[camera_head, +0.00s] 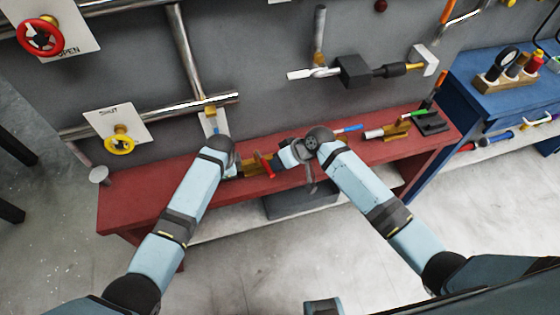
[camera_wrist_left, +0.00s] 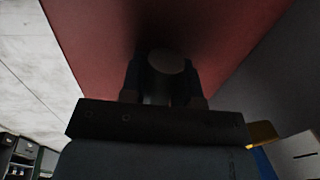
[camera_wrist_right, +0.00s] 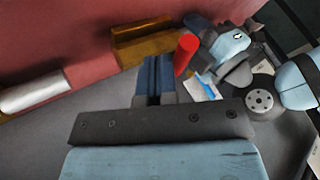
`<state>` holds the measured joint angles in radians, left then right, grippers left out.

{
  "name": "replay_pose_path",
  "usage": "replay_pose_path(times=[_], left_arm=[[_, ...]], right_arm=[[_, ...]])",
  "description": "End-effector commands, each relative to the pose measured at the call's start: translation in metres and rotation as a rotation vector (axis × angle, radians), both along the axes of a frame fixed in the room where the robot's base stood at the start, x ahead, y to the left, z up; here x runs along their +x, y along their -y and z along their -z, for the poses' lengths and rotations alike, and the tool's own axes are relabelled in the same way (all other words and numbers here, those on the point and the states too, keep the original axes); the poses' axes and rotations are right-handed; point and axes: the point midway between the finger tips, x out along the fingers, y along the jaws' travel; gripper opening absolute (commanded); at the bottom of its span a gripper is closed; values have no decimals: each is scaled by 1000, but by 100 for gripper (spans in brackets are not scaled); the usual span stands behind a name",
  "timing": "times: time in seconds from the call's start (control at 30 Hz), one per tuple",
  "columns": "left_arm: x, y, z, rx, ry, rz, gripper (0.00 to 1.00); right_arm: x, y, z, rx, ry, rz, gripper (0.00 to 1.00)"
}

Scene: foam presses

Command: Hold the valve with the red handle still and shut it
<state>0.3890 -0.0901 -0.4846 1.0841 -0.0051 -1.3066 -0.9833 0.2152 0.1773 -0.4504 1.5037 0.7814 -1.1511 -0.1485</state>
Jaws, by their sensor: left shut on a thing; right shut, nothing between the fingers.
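The valve's red handle (camera_head: 264,165) stands out over the front of the red bench, with a brass-coloured body (camera_head: 250,167) behind it. The red handle also shows in the right wrist view (camera_wrist_right: 185,55). My left gripper (camera_wrist_left: 165,75) is shut on a grey round-ended piece that looks like an end of the valve; in the head view my left arm hides this grip. My right gripper (camera_wrist_right: 154,75) is shut and empty, its fingers right beside the red handle; I cannot tell whether they touch it. A brass-coloured block (camera_wrist_right: 142,38) lies beyond the fingers.
The red bench (camera_head: 140,205) runs under a grey wall with pipes, a red handwheel (camera_head: 40,36) and a yellow one (camera_head: 120,144). A white-ended cylinder (camera_head: 374,133) and a blue pen (camera_head: 349,128) lie to the right. A blue cabinet (camera_head: 470,105) stands at the right.

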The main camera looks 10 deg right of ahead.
Motion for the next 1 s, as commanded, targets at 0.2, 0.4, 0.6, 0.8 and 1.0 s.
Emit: replay_pose_path(times=[0.2,0.4,0.6,0.8,1.0], left_arm=[[0,0,0,0,1,0,0],[0,0,0,0,1,0,0],[0,0,0,0,1,0,0],[0,0,0,0,1,0,0],[0,0,0,-1,1,0,0]], right_arm=[[-6,-7,0,0,0,82,0],[-13,-18,0,0,1,139,0],[-13,-19,0,0,-1,139,0],[-12,-18,0,0,0,138,0],[-7,-12,0,0,-1,139,0]])
